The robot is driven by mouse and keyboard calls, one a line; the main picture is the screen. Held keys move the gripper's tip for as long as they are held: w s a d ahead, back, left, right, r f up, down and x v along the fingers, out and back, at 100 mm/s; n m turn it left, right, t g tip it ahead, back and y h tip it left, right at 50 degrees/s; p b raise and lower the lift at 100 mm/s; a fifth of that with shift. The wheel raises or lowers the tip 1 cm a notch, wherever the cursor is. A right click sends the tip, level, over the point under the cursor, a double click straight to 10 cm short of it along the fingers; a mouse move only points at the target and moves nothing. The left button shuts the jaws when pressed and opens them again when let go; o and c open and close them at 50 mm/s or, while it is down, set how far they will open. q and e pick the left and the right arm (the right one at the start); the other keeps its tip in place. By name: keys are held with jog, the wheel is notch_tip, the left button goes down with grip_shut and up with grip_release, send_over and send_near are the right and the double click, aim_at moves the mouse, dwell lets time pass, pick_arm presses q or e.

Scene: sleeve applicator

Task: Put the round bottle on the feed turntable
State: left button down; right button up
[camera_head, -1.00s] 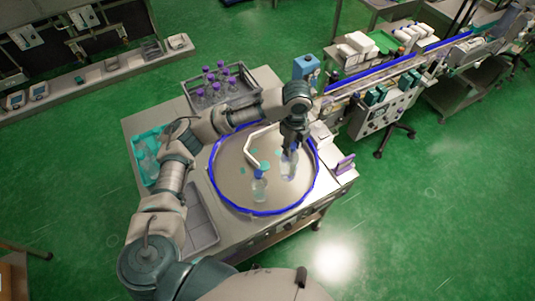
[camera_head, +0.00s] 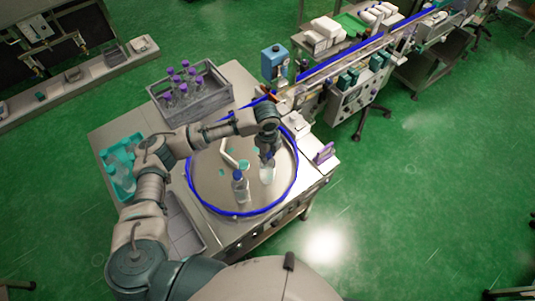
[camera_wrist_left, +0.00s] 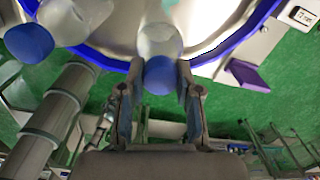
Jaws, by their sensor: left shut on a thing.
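The round feed turntable (camera_head: 212,185) is a grey disc with a blue rim, on a steel table. My left gripper (camera_head: 267,157) is over its right part, pointing down. It is shut on a clear round bottle (camera_head: 267,174), held upright by its top. In the left wrist view, this bottle (camera_wrist_left: 160,38) has its blue cap (camera_wrist_left: 160,75) between the fingers (camera_wrist_left: 159,88). I cannot tell whether its base touches the disc. A second clear bottle (camera_head: 240,189) with a blue cap stands on the disc to the left; it also shows in the left wrist view (camera_wrist_left: 72,20). My right gripper is out of view.
A grey crate (camera_head: 205,100) of purple-capped bottles stands behind the turntable. A teal tray (camera_head: 121,175) with clear items is at the left. A white bent guide bar (camera_head: 229,155) lies over the disc. A blue-edged conveyor (camera_head: 340,60) runs off at the back right.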

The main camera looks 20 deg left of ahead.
pick_arm(q)
jog(key=shift+a+f, duration=0.15)
jog(key=shift+f, duration=0.25)
jog(key=shift+a, duration=0.35)
jog(key=c, duration=0.8)
grip_release()
jog(key=shift+f, duration=0.1)
jog(key=shift+d, duration=0.25)
jog(key=shift+d+r, duration=0.15)
jog(key=shift+r, duration=0.15)
jog(key=r, duration=0.3)
jog(key=r+b, duration=0.1)
jog(key=r, duration=0.6)
jog(key=shift+a+r, duration=0.35)
jog(key=shift+a, duration=0.05)
jog(key=shift+s+d+r, duration=0.1)
jog(key=shift+d+r, duration=0.1)
jog(key=shift+r, duration=0.25)
